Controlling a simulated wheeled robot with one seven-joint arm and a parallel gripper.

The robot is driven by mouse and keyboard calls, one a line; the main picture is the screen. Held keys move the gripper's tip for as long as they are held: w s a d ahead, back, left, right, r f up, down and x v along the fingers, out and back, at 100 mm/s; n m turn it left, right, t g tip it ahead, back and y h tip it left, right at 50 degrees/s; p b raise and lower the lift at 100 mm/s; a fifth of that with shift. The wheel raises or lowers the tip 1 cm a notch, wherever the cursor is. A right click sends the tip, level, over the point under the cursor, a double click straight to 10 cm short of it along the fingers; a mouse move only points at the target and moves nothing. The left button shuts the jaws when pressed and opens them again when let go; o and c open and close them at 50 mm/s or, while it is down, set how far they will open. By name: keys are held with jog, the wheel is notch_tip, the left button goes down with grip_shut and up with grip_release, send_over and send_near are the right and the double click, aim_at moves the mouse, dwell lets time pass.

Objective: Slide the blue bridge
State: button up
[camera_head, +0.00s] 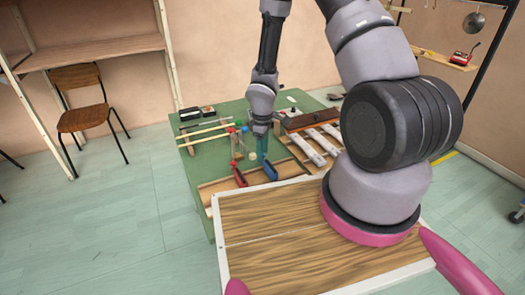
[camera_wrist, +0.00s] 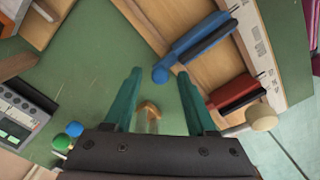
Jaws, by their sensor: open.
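The blue bridge (camera_head: 269,171) sits on a long wooden board with a pale scaled edge; in the wrist view the bridge (camera_wrist: 200,38) is a blue block with a dark strip along it. A round blue knob (camera_wrist: 160,74) at its near end shows between my fingertips in that view. A red bridge (camera_head: 240,177) stands beside it on the same board, and it also shows in the wrist view (camera_wrist: 236,96). My gripper (camera_head: 262,146) points down with teal fingers apart, close to the blue bridge. In the wrist view my gripper (camera_wrist: 156,74) is open; contact with the knob cannot be told.
Mallets with coloured heads (camera_wrist: 68,135) lie close to my gripper, and a dark device (camera_wrist: 22,112) sits on the green table (camera_head: 205,155). A wooden frame with pale bars (camera_head: 312,147) stands to the right. A tan object (camera_wrist: 149,110) lies below my fingers.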

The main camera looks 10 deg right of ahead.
grip_shut()
dwell(1.3)
